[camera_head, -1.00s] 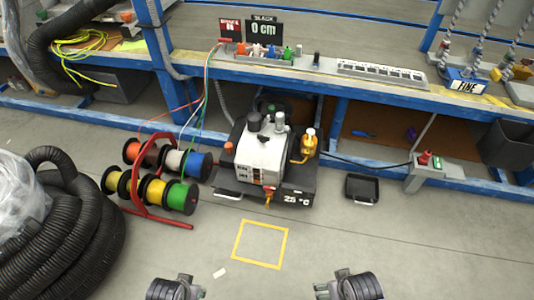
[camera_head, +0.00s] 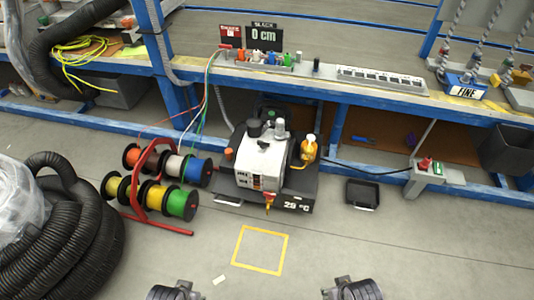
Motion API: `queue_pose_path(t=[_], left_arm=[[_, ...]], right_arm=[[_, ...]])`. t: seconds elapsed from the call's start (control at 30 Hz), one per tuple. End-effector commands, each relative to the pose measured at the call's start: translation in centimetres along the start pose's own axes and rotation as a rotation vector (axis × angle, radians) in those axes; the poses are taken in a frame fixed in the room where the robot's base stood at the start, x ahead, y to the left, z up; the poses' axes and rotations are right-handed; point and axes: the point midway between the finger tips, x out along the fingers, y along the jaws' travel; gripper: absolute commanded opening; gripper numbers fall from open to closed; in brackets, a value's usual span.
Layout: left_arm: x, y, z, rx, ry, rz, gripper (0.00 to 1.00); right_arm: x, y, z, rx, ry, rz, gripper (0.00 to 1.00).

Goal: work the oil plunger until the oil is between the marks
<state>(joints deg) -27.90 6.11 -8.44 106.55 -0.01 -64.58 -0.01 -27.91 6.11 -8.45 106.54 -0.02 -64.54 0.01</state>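A white and black pump unit (camera_head: 262,157) stands on the floor in front of the blue bench. An amber oil bottle with a pale top (camera_head: 308,148) is on its right side; it looks like the oil plunger, but I cannot be sure. The front has a small striped panel (camera_head: 257,183) and a red and yellow fitting (camera_head: 269,200). The oil level and its marks are too small to read. My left gripper (camera_head: 178,290) and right gripper (camera_head: 350,288) are at the bottom edge, partly cut off, well away from the pump and touching nothing visible.
A red reel stand with several coloured spools (camera_head: 160,180) is left of the pump. A black tray (camera_head: 363,194) and a box with a red button (camera_head: 428,168) are to its right. A yellow floor square (camera_head: 260,250) lies in clear floor before it. Black hose (camera_head: 70,240) fills the lower left.

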Motion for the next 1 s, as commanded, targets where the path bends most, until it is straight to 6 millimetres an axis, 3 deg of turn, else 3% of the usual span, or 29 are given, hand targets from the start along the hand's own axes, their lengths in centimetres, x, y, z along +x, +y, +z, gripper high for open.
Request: queue_pose_path(t=[0.5,1.0], left_arm=[[0.01,0.0,-0.01,0.0,0.0,0.0,0.33],[0.0,-0.01,-0.02,-0.001,0.001,0.0,0.33]], right_arm=[[0.01,-0.01,0.02,0.0,0.0,0.0,0.0],[0.01,0.01,0.0,0.001,0.0,0.0,0.0]])
